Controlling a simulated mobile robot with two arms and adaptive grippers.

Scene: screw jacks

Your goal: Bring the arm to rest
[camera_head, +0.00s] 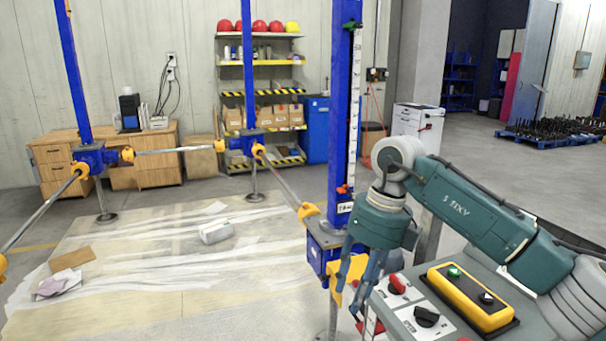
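My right arm comes in from the right in a teal casing. My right gripper (356,288) hangs downward with blue-grey fingers, in front of the blue screw jack column (343,110) and just left of the control panel (440,315). The fingers look apart, with no object seen between them. The panel carries a red rotary switch (397,284), a black rotary switch (427,316) and a yellow box (470,296) with a green button and a dark one. The fingers partly hide the yellow bracket at the column's base. My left gripper does not show.
More blue jack columns (72,70) stand at the left, linked by metal shafts (170,150) with yellow joints. Plastic sheeting (170,260) covers the floor, with a pale package on it. A shelf with helmets (262,85) and wooden cabinets stand behind. Open floor lies at the back right.

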